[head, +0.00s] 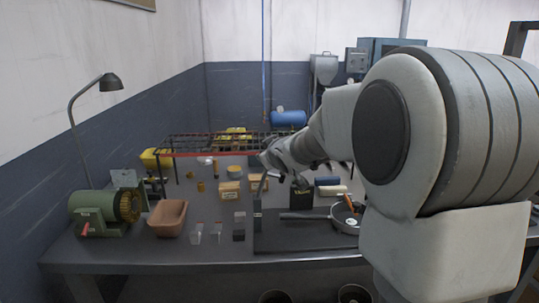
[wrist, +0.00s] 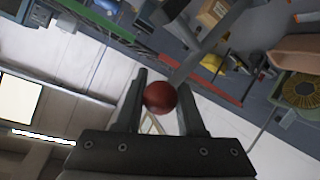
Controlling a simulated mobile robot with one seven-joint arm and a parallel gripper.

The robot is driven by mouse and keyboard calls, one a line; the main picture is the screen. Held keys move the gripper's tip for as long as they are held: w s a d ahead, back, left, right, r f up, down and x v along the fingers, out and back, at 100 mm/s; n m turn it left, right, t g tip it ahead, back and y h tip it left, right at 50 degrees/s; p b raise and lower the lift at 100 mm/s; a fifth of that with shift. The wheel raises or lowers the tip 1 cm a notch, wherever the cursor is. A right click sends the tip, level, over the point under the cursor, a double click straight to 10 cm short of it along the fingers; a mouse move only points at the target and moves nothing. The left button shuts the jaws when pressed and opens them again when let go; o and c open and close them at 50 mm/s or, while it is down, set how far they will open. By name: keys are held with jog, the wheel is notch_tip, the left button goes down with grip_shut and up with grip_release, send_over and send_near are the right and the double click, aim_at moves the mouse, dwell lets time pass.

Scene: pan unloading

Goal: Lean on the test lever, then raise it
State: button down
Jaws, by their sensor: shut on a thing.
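The test lever (wrist: 207,42) is a grey bar with a red ball knob (wrist: 160,98) at its end. In the wrist view the knob sits between the two dark fingers of my gripper (wrist: 161,78), which is shut on it. In the head view the lever (head: 261,188) rises from a dark plate on the bench, tilted slightly right. My gripper (head: 268,160) is at its top there, and the knob is hidden by my gripper and arm.
A black pan (head: 345,229) lies right of the lever on the bench (head: 180,252), partly behind my arm. A red-edged rack (head: 190,153) stands behind. A green motor (head: 95,212), a clay-coloured bin (head: 167,219) and small blocks stand left.

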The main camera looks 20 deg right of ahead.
jog(key=shift+a+f, duration=0.2)
jog(key=shift+f, duration=0.25)
jog(key=c, duration=0.6)
grip_release()
jog(key=shift+o, duration=0.4)
jog(key=shift+r, duration=0.2)
jog(key=shift+d, duration=0.1)
jog(key=shift+s+r, duration=0.1)
jog(key=shift+r, duration=0.05)
